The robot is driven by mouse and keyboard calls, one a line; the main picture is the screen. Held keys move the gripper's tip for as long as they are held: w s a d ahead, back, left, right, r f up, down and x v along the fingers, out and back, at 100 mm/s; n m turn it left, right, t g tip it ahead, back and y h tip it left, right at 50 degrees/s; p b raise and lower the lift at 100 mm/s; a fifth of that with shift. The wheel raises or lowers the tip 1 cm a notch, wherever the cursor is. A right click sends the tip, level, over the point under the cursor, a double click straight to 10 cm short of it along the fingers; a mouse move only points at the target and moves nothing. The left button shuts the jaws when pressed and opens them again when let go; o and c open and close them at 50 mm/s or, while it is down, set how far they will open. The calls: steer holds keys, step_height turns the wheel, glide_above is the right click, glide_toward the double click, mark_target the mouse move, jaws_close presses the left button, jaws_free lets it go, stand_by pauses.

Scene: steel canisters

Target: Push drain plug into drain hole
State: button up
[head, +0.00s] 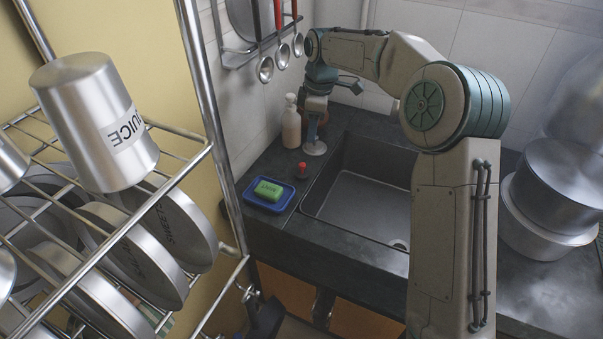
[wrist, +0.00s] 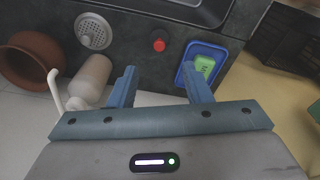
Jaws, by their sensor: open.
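The drain plug, small and red (head: 302,170), stands on the dark counter between the blue soap tray and the sink. It also shows in the wrist view (wrist: 159,45), beyond and between my fingers. The drain hole (head: 400,246) is at the near right part of the sink floor, partly hidden by my arm. My gripper (wrist: 162,86) is open with nothing between its blue fingers. In the head view it hangs at the back of the counter, near the wall; its fingertips are hard to make out there.
The sink (head: 352,202) is empty. A blue tray (head: 283,200) holds green soap (head: 266,190). A pale bottle (head: 291,126), a perforated metal disc (wrist: 93,31) and a brown pot (wrist: 28,62) stand near my gripper. Large pots (head: 548,215) are at right, a canister rack at left.

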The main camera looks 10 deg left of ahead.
mark_target(302, 164)
steer(key=shift+n, duration=0.4)
steer(key=f, duration=0.3)
steer(key=a+f, duration=0.1)
steer(key=f, duration=0.2)
steer(key=w+a+f, duration=0.1)
steer(key=f, duration=0.2)
steer(key=shift+w+a+f, duration=0.1)
steer(key=shift+f, duration=0.15)
steer(key=shift+s+a+f, duration=0.1)
steer(key=shift+f, duration=0.8)
steer(key=shift+s+a+f, duration=0.15)
steer(key=shift+f, duration=0.75)
steer(key=shift+s+a+f, duration=0.1)
steer(key=shift+f, duration=0.8)
steer(key=c, duration=0.7)
